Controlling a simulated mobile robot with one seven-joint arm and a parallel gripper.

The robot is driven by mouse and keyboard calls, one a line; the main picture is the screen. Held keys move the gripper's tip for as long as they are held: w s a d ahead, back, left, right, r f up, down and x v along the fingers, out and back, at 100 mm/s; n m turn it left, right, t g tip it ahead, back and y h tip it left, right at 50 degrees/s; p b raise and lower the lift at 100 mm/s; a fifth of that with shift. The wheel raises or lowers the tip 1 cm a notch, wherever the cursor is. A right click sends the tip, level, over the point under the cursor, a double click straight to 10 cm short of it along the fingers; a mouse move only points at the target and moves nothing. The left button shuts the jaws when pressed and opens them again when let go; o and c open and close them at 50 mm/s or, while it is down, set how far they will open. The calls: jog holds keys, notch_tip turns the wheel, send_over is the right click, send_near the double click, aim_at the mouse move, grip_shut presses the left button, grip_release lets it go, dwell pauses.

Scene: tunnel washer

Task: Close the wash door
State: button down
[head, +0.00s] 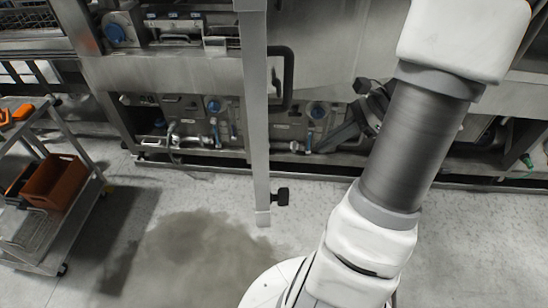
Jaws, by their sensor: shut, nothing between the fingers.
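The wash door (256,130) is a steel panel seen nearly edge-on in the head view, standing out from the washer. It is open, with its lower end over the floor. A black bar handle (289,80) is on its right side, and a black knob (282,196) sticks out near its lower end. The steel washer (165,72) runs across the back. My white and grey arm rises on the right, to the right of the door, and leaves the frame at the top.
A metal cart (82,215) with a red-brown bin (54,182) and orange items (14,112) stands at the left. Pipes and blue-capped fittings (213,105) sit under the washer. The grey floor (150,190) between cart and door is clear, with a dark stain.

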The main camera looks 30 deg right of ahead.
jog(key=a+r+x, duration=0.2)
jog(key=x, duration=1)
jog(key=shift+w+p, duration=0.4)
jog(key=shift+w, duration=0.1)
